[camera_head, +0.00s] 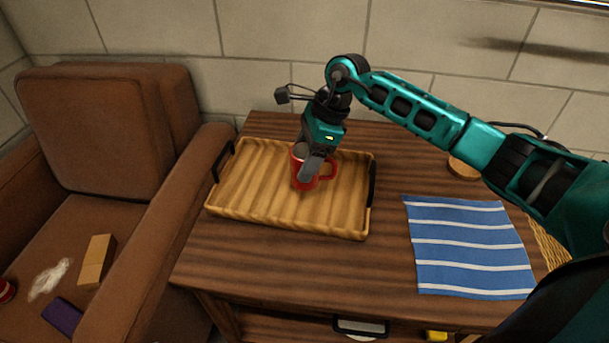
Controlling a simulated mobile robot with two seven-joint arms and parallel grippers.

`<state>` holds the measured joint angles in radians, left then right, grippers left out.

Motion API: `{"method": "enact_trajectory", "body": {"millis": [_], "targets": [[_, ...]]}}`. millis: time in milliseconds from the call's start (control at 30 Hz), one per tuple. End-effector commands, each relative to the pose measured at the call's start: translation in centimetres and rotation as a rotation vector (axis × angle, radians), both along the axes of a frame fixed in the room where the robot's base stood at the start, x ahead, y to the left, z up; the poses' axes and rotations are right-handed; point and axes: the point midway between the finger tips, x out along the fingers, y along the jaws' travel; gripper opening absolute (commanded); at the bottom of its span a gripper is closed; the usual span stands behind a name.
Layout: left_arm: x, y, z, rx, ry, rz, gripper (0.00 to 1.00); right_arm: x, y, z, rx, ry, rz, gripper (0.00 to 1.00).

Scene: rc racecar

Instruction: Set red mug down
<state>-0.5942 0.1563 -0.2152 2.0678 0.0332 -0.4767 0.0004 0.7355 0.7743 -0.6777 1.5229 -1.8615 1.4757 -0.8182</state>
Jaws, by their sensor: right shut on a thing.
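The red mug (299,182) is at the wooden tray (238,207), over its middle and right part. Its handle points right. My right gripper (308,168) comes down from above and is shut on the mug, with a finger covering part of its front. The mug looks upright. I cannot tell whether its base touches the tray floor. The tray has dark handles at its left and right ends and lies on the brown wooden table (300,262). My left gripper is not in view.
A blue striped cloth (467,246) lies on the table at right. A round wooden item (463,168) sits behind it, partly hidden by my arm. A brown armchair (95,130) with a wooden block (96,260) on its seat stands at left. The tray's left half is bare.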

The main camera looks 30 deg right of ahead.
Motion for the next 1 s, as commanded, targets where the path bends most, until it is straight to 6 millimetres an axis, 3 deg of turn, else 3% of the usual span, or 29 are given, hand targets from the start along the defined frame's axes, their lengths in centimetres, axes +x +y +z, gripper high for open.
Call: {"method": "enact_trajectory", "body": {"millis": [333, 733, 767, 1000], "targets": [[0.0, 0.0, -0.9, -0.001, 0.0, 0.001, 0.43, 0.0, 0.0, -4.1, 0.001, 0.001, -0.001, 0.26], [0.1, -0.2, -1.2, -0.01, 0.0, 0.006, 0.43, 0.0, 0.0, -4.8, 0.0, -0.002, -0.001, 0.26], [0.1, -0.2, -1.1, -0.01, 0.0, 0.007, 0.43, 0.0, 0.0, -4.8, 0.0, -0.001, 0.0, 0.66], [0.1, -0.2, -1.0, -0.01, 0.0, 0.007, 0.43, 0.0, 0.0, -4.7, 0.0, 0.0, 0.0, 0.89]]}}
